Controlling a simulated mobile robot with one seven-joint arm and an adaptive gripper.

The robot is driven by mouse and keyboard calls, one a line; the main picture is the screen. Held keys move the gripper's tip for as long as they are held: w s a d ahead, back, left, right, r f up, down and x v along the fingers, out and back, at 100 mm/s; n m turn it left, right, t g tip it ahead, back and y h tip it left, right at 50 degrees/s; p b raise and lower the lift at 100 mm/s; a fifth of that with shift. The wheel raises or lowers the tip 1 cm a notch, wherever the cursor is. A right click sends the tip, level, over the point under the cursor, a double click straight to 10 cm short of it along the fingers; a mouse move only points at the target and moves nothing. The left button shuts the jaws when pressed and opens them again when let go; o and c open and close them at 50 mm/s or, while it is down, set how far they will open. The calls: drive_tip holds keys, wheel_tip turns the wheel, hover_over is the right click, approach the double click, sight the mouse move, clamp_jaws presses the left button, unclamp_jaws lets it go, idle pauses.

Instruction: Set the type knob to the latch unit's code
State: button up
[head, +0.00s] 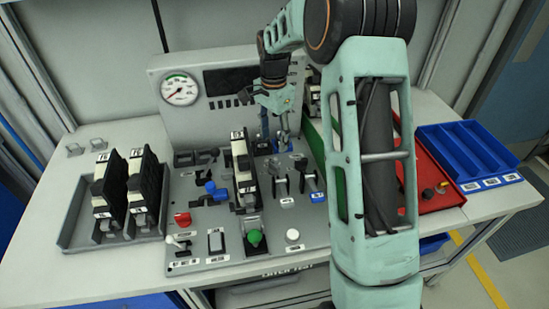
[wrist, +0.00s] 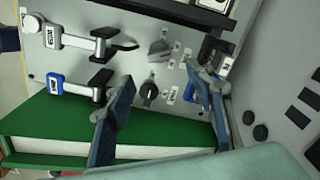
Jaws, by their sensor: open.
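My gripper (head: 274,142) is open and empty over the back of the grey panel (head: 190,235). In the wrist view its blue fingers (wrist: 158,74) stand apart on either side of a dark round knob (wrist: 149,93) with small labels around it. A second, grey knob (wrist: 159,50) sits just beyond. I cannot tell which is the type knob, nor read its setting. A black-and-cream unit (head: 243,165) stands upright on the panel with a white label on top. Two similar units (head: 106,185) (head: 145,183) stand in the tray at the left. Their codes are too small to read.
Two lever clamps, one white-handled (wrist: 75,40) and one blue-handled (wrist: 75,84), lie near the knobs. A green block (wrist: 60,125) stands close beside the fingers. A red tray (head: 440,195) and a blue divided bin (head: 468,152) are at the right. A gauge (head: 180,89) is on the upright panel.

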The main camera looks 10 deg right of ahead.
sight(274, 163)
wheel_tip(274, 163, down, 10)
drive_tip(key=shift+f+p, duration=0.15)
drive_tip(key=shift+p, duration=0.35)
drive_tip(key=shift+c, duration=0.3)
drive_tip(key=c, duration=1.1)
drive_tip(key=n+b, duration=0.2)
drive_tip(key=n, duration=0.3)
drive_tip(key=shift+n, duration=0.4)
drive_tip(key=n+b, duration=0.1)
drive_tip(key=n, duration=0.5)
drive_tip(key=shift+b, duration=0.3)
